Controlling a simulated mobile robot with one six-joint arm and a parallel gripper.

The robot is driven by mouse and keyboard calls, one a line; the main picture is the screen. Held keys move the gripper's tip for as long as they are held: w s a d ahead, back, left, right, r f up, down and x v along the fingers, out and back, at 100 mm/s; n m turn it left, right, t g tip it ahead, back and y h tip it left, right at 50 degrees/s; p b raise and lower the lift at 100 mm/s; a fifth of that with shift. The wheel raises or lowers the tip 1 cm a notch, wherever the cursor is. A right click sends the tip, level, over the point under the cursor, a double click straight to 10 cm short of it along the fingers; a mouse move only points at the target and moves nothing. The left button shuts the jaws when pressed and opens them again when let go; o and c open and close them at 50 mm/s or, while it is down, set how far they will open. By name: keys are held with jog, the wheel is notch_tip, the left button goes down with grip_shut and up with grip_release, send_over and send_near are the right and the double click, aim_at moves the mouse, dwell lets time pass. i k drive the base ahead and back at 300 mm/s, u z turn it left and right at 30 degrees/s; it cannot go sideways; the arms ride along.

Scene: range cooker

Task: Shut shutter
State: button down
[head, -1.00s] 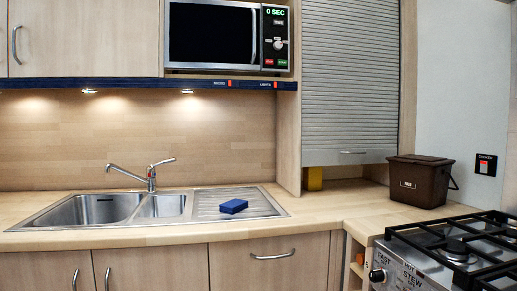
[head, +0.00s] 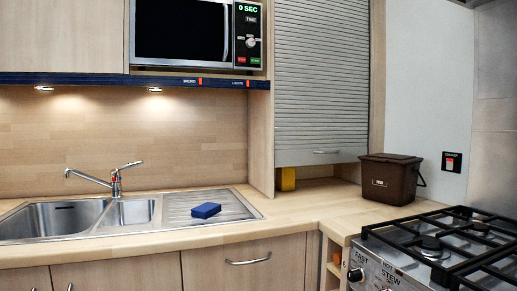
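The grey slatted roller shutter (head: 322,85) covers most of the corner cabinet at centre right. Its bottom edge carries a small metal handle (head: 326,152). A gap shows between that edge and the worktop, so the shutter is partly open at the bottom. A yellow object (head: 286,179) stands inside, seen through the gap at the left. My gripper is not in view.
A brown lidded bin (head: 391,181) stands on the worktop, right of the gap and close to it. The gas hob (head: 440,246) is at front right. The sink (head: 60,219) and a blue sponge (head: 206,210) are at left. A microwave (head: 185,32) sits above.

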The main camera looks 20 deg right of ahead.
aim_at(287, 154)
jog(key=u, duration=0.05)
jog(key=i, duration=0.95)
jog(key=z, duration=0.05)
